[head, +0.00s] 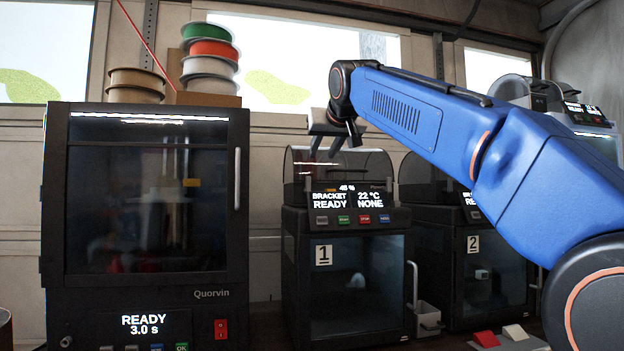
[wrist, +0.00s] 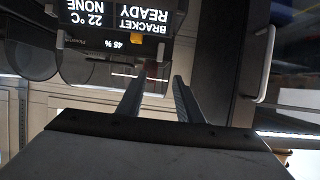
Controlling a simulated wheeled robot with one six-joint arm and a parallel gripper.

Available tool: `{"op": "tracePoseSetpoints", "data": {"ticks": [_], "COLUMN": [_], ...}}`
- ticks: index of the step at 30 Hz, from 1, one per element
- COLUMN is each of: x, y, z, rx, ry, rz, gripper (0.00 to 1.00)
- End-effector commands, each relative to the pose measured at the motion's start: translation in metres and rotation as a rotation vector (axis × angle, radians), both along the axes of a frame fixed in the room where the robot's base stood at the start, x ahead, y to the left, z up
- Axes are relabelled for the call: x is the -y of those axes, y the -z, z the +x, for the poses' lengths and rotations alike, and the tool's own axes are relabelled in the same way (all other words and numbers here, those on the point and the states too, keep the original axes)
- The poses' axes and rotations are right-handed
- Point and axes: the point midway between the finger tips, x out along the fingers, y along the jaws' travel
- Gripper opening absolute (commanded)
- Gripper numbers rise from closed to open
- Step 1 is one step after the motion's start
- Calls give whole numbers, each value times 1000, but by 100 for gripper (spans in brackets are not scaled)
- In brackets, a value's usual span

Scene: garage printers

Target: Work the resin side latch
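The tall black Quorvin cabinet (head: 146,290) stands at the left with a dark glass door and a vertical light handle (head: 237,178) on its right side. Its screen reads READY 3.0 s. A latch on a side wall cannot be made out, and I cannot tell which machine is the resin one. My gripper (head: 323,150) is in front of the clear hood of printer 1 (head: 342,318). In the wrist view my gripper (wrist: 158,82) has its two fingers apart, with nothing between them. That view is upside down and shows printer 1's screen (wrist: 118,18) beyond the fingers.
Printer 2 (head: 455,300) stands to the right of printer 1, partly behind my arm. A small light bin (head: 428,317) sits between them. Red and white pieces (head: 486,339) lie at the front right.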

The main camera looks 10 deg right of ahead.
Motion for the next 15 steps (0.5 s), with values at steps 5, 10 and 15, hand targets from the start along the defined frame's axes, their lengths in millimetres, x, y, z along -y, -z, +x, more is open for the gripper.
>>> {"op": "tracePoseSetpoints", "data": {"ticks": [5,10,15], "x": [-1,0,0], "y": [3,15,26], "z": [13,38,66], "rx": [2,0,0], "ry": [0,1,1], "rz": [0,0,1], "gripper": [33,33,33]}}
